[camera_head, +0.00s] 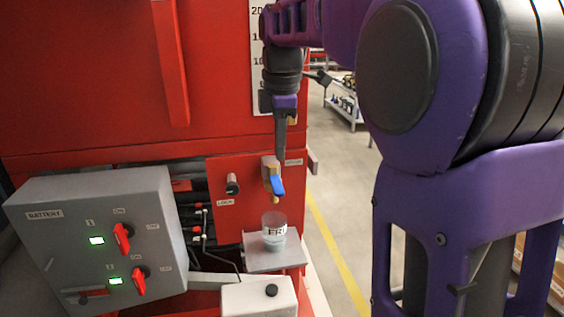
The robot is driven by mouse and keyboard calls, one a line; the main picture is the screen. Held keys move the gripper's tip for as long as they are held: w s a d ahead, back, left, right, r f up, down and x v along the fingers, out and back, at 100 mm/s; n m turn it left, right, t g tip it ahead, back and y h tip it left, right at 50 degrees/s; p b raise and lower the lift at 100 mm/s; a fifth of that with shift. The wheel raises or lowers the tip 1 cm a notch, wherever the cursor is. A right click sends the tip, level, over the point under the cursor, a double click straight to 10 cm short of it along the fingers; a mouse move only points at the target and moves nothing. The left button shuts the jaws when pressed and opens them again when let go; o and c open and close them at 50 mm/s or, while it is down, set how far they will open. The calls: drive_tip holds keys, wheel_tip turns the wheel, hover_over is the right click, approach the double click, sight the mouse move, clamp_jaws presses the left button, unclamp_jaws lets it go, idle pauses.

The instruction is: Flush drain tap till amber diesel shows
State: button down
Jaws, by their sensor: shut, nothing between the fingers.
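The drain tap (270,176) is a brass body with a blue lever (277,187) on the lower red panel. The lever points down and slightly right. A clear jar (274,229) with dark lettering stands upright on a small grey shelf (262,262) below the spout. Pale, clear-looking contents show low in it; I see no amber. My gripper (282,155) is shut, points down and is empty. Its tip is just above the tap in the picture; I cannot tell whether it touches.
A grey battery box (60,250) with two red switches and green lights stands at left. A black knob (232,184) marked LOCK is left of the tap. A white container (258,298) with a black cap is in front of the shelf. Open floor with a yellow line (334,245) lies right.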

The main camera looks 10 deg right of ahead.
drive_tip(key=r, duration=0.3)
drive_tip(key=shift+s+r, duration=0.25)
drive_tip(key=shift+r, duration=0.05)
idle(0.8)
